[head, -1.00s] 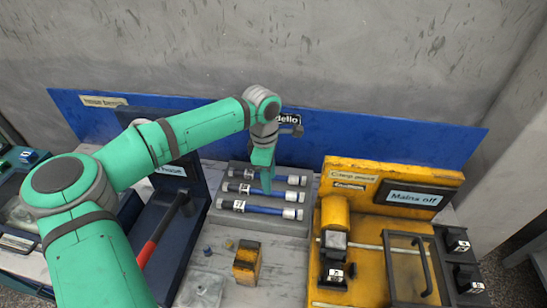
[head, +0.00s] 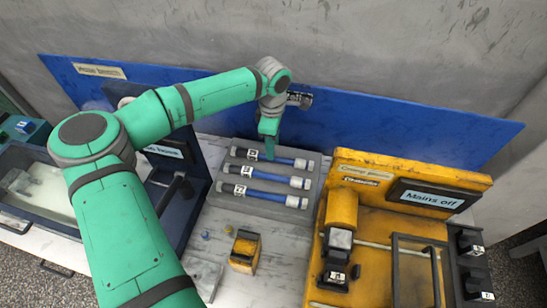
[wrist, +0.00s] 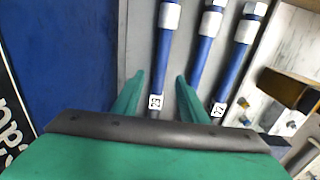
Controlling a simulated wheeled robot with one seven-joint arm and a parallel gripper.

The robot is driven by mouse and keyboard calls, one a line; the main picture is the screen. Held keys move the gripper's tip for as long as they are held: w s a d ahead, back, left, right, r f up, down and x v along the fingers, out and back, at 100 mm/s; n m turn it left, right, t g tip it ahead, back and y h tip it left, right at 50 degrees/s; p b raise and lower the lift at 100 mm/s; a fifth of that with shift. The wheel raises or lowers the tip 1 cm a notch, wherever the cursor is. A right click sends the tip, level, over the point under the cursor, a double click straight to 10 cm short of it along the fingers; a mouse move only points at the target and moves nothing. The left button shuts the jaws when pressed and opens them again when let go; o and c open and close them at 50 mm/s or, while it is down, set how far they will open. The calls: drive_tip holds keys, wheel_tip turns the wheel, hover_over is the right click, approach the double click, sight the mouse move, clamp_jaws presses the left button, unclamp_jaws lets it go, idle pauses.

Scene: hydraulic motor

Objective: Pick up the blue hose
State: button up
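Three blue hoses with white-and-grey end fittings and small number labels lie side by side in a grey tray (head: 258,212). They are the far hose (head: 290,162), the middle hose (head: 270,175) and the near hose (head: 262,192). My gripper (head: 269,152) points down over the far hose. In the wrist view my gripper (wrist: 159,76) is open, with a finger on each side of the far hose (wrist: 164,50). The right finger is between it and the middle hose (wrist: 205,52). I cannot tell how high the fingertips are above the tray.
A blue back panel (head: 390,135) stands close behind the tray. A yellow machine (head: 345,210) with a "Mains off" sign (head: 432,200) stands to the right. A small yellow block (head: 245,252) sits in front. A dark blue case (head: 185,215) stands to the left.

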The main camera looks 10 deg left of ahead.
drive_tip(key=shift+s+a+f, duration=0.1)
drive_tip(key=shift+f, duration=1.2)
drive_tip(key=shift+a+f, duration=0.1)
drive_tip(key=shift+f, duration=1.2)
drive_tip(key=shift+d, duration=0.1)
clamp_jaws()
